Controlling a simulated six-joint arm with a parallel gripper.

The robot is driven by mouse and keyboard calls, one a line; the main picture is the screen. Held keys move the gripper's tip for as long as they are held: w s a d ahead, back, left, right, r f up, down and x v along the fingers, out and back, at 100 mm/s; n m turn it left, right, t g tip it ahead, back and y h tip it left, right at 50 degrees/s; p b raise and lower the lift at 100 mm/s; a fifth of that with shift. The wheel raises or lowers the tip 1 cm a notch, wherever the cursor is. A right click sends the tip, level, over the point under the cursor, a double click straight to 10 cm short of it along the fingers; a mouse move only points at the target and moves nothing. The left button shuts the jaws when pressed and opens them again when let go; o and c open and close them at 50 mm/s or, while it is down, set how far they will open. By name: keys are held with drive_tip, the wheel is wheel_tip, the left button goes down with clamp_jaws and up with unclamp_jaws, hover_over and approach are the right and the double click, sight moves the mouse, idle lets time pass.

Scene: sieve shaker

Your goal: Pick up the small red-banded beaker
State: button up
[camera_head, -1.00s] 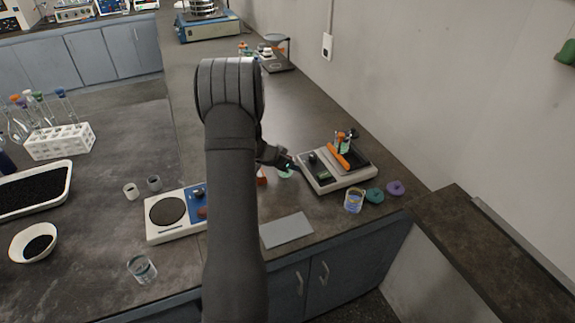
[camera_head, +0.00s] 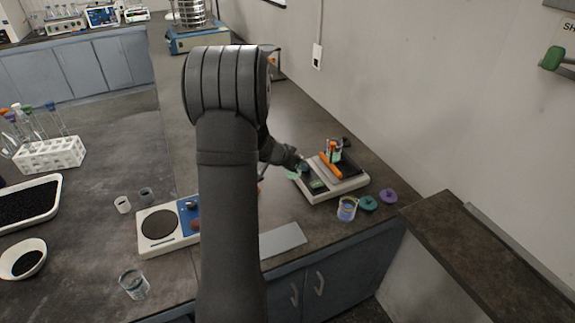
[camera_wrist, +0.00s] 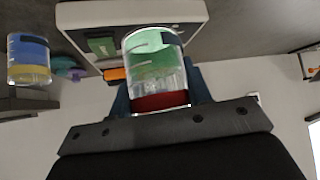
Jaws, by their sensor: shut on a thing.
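The small red-banded beaker (camera_wrist: 157,68) fills the middle of the wrist view, clear glass with a red band and a green tint over its far part. My gripper (camera_wrist: 160,95) is shut on it, with a teal finger on either side. In the head view my gripper (camera_head: 298,164) is beside the left edge of the balance (camera_head: 334,189), partly behind my arm. A pale green patch just below the fingers there is too small to identify surely. I cannot tell how high the beaker is held.
The balance carries an orange item (camera_head: 331,165) and small vessels. A blue-and-yellow beaker (camera_head: 347,209) stands at its front right, beside teal (camera_head: 368,203) and purple (camera_head: 388,196) rings. A grey plate (camera_head: 283,240), a hotplate (camera_head: 160,226) and a glass beaker (camera_head: 133,284) are nearer.

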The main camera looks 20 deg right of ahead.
drive_tip(key=s+d+r, duration=0.2)
drive_tip(key=s+r, duration=0.1)
drive_tip(key=s, duration=0.1)
drive_tip(key=shift+s+d, duration=0.3)
drive_tip(key=shift+d, duration=0.05)
drive_tip(key=shift+r, duration=0.1)
idle(0.7)
